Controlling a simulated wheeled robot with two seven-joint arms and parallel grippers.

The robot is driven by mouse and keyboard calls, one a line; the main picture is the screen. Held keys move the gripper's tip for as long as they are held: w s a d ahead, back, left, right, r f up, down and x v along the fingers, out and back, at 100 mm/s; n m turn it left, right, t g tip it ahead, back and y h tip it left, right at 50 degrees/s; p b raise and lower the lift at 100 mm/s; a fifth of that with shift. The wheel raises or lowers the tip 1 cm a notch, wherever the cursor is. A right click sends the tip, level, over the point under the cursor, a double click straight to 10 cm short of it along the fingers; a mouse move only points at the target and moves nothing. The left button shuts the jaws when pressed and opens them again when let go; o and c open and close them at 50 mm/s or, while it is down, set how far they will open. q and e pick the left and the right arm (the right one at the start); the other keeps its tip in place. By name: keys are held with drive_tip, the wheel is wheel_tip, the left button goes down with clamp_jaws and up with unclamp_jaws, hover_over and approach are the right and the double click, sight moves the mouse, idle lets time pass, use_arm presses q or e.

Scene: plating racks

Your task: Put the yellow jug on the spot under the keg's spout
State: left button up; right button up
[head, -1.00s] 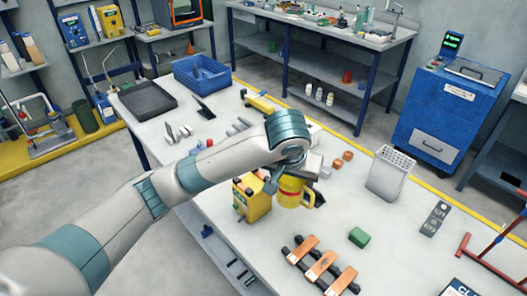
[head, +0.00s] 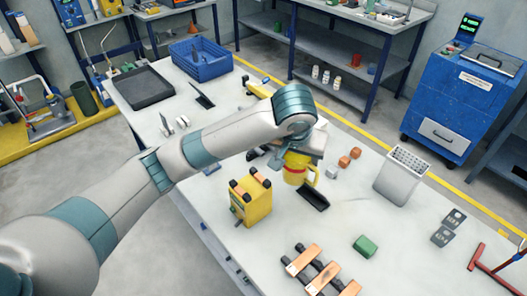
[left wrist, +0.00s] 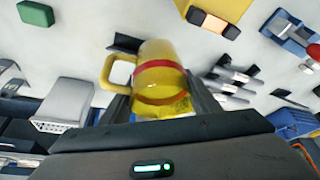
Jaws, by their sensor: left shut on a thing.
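The yellow jug (head: 295,175) has red bands and a handle on its right in the head view. My left gripper (head: 303,153) is shut on it, with the forearm reaching over the table from the left. In the left wrist view the jug (left wrist: 162,82) sits between the dark fingers (left wrist: 160,105), its handle to the left. Whether its base clears the table is hard to tell. A yellow box with black and orange parts on top (head: 256,204) stands to the jug's left. I cannot make out a keg, spout or spot for certain. My right gripper is not in view.
A small dark tray-like piece (head: 314,197) lies just in front of the jug. A grey perforated container (head: 399,176) stands to the right, a green block (head: 365,245) and an orange-topped rack (head: 318,270) nearer. Between the container and green block the table is clear.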

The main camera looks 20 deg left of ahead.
use_arm(q)
drive_tip(key=w+a+f+p, duration=0.1)
drive_tip(key=a+f, duration=0.1)
drive_tip(key=a, duration=0.1)
drive_tip(key=w+a+f+p, duration=0.1)
drive_tip(key=w+a+f, duration=0.1)
drive_tip(key=a, duration=0.2)
drive_tip(key=w+a+f+p, duration=0.1)
drive_tip(key=a+f, duration=0.1)
drive_tip(key=a, duration=0.1)
drive_tip(key=shift+w+a+f+p, duration=0.15)
drive_tip(key=shift+f+p, duration=0.1)
drive_tip(key=shift+p, duration=0.1)
drive_tip(key=shift+w+a+f, duration=0.15)
drive_tip(key=shift+a+f, duration=0.1)
drive_tip(key=shift+f, duration=0.05)
wheel_tip(320, 180, down, 3)
drive_tip(key=shift+r+p, duration=0.15)
drive_tip(key=shift+p, duration=0.6)
drive_tip(key=shift+f, duration=0.65)
drive_tip(key=o, duration=1.1)
drive_tip(key=shift+f, duration=0.1)
